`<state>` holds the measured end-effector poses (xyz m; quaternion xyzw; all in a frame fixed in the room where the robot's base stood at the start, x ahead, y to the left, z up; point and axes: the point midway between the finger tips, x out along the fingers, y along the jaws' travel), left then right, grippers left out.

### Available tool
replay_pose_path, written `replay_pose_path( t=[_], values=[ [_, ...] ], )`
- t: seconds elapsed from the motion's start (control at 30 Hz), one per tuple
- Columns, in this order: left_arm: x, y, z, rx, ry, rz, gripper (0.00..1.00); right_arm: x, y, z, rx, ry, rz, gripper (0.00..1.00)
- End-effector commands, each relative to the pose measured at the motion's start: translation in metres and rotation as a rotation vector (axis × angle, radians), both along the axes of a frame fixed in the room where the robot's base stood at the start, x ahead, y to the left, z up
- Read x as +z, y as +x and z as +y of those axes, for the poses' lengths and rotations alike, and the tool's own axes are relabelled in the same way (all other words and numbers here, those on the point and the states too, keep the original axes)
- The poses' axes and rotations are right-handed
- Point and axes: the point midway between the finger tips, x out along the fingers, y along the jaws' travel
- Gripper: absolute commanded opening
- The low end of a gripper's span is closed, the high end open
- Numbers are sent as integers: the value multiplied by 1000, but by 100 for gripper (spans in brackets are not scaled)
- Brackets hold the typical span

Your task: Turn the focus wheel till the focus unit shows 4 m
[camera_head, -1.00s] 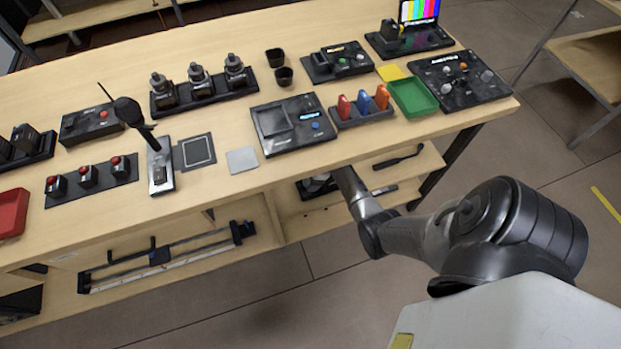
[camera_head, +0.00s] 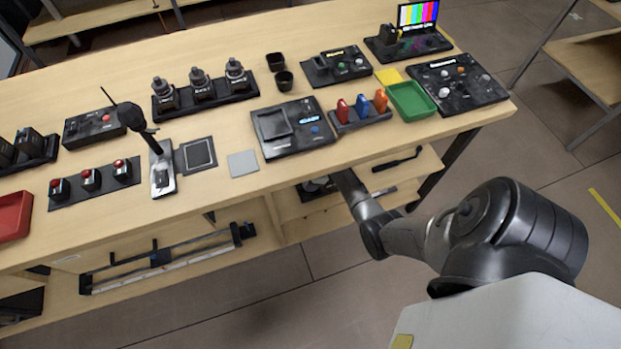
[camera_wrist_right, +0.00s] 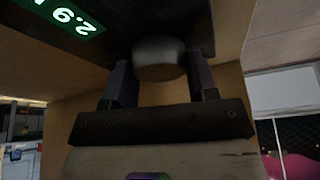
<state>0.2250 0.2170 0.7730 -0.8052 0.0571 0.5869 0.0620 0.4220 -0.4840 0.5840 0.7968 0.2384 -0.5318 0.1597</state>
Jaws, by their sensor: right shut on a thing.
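The focus wheel (camera_wrist_right: 160,58) is a grey rounded knob in the right wrist view, under a dark housing. My right gripper (camera_wrist_right: 161,82) has one finger on each side of it and is shut on it. The focus unit's display (camera_wrist_right: 66,15) glows green at the upper left of that view. It appears upside down and reads 2.9, with its unit cut off at the frame edge. My left gripper is not in view.
The tabletop (camera_head: 330,175) overhangs a lower shelf (camera_head: 290,205) near my right arm. A black device with a small screen (camera_head: 292,128), a green tray (camera_head: 412,101) and a knob panel (camera_head: 457,84) stand above. Open floor lies in front.

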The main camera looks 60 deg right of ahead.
Motion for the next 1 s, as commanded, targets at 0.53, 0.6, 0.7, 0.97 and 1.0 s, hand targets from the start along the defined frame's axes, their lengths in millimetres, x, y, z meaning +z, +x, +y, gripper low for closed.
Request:
replay_pose_path(
  t=[0.53,0.6,0.7,0.97,1.0],
  values=[
    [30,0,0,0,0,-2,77,-1,-2,1,-246,1,3,30],
    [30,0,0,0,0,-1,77,-1,-2,1,-246,1,3,30],
    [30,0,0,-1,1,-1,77,-1,-2,1,-245,1,3,60],
    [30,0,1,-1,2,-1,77,-1,-2,1,-244,0,2,76],
    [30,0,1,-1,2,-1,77,-1,-2,1,-244,0,2,76]
  ],
)
